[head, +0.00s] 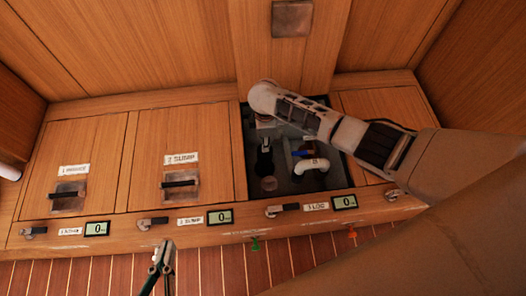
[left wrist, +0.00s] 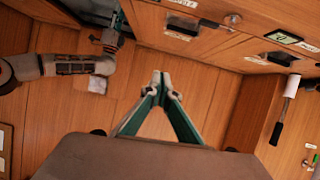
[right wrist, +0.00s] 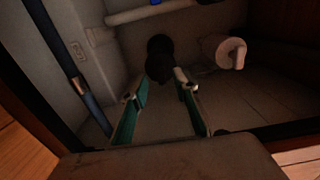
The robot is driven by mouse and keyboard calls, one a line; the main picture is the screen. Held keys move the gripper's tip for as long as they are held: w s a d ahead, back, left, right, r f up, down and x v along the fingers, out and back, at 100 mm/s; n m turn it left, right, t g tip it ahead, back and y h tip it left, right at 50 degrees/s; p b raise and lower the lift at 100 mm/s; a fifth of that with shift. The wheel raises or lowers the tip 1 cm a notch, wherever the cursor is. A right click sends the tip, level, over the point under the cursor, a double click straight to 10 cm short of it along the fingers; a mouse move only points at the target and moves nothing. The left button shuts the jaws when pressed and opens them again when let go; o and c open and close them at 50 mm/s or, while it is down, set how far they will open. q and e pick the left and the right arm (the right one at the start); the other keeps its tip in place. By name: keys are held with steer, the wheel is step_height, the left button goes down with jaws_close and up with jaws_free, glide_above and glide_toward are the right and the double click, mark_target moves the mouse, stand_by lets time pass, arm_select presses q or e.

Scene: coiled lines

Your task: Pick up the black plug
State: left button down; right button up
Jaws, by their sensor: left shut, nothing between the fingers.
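A black plug (right wrist: 159,58) shows in the right wrist view as a dark, rounded shape inside the open floor compartment. My right gripper (right wrist: 158,90) is open, its two green-lined fingers pointing toward the plug. The plug shows beyond and between the fingertips; I cannot tell whether they touch it. In the head view my right arm reaches over the compartment, and the dark shapes below it are hard to tell apart. My left gripper (head: 165,246) is shut and empty in front of the cabinet edge; it also shows in the left wrist view (left wrist: 160,78).
The compartment (head: 238,150) has raised wooden edges. Inside, a white pipe elbow (head: 312,165) and a blue-handled part (head: 302,153) stand right of the plug area. Closed hatches (head: 90,165) with black handles lie left. Small displays (head: 220,216) and handles line the front edge.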

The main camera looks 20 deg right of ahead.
steer(key=f, duration=0.2)
steer(key=shift+s+f, duration=0.4)
steer(key=shift+w+f+b, duration=0.1)
steer(key=shift+w+b, duration=0.05)
steer(key=shift+b, duration=0.2)
steer(key=shift+w+r, duration=0.25)
steer(key=shift+r, duration=0.15)
arm_select(q)
steer(key=shift+s+d+f+n, duration=0.1)
steer(key=shift+s+d+n, duration=0.05)
steer(key=shift+d+n, duration=0.55)
arm_select(e)
jaws_close()
